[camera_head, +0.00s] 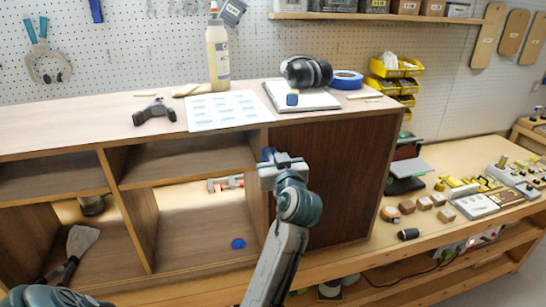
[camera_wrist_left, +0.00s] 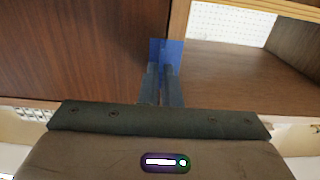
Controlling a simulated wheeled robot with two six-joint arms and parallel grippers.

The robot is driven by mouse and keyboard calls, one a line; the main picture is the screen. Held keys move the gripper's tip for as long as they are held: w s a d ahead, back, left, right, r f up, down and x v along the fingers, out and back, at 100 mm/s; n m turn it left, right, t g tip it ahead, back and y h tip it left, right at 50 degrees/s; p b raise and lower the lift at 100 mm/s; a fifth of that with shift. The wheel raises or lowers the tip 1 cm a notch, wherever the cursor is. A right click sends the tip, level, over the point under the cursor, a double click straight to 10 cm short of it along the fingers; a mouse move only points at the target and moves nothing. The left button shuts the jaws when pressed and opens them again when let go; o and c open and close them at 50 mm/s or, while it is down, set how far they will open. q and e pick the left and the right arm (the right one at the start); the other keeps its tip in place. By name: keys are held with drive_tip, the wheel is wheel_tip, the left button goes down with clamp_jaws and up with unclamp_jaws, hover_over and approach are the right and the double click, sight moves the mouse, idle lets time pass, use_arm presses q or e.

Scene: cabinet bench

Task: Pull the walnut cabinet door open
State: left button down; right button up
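The dark walnut cabinet door (camera_head: 342,185) covers the right-hand bay of the cabinet and looks shut. It also fills the left of the left wrist view (camera_wrist_left: 70,50). A blue handle (camera_head: 268,153) sits near the door's left edge, mostly hidden behind my gripper in the head view. My left gripper (camera_head: 275,160) is at this edge. In the left wrist view its two dark fingers (camera_wrist_left: 163,85) are close together with the blue handle (camera_wrist_left: 167,50) between and beyond their tips, so it appears shut on the handle. My right gripper is in neither view.
The cabinet top (camera_head: 60,130) carries a glue bottle (camera_head: 217,55) and ear defenders (camera_head: 306,71). Wooden blocks (camera_head: 407,207) stand on the bench at right.

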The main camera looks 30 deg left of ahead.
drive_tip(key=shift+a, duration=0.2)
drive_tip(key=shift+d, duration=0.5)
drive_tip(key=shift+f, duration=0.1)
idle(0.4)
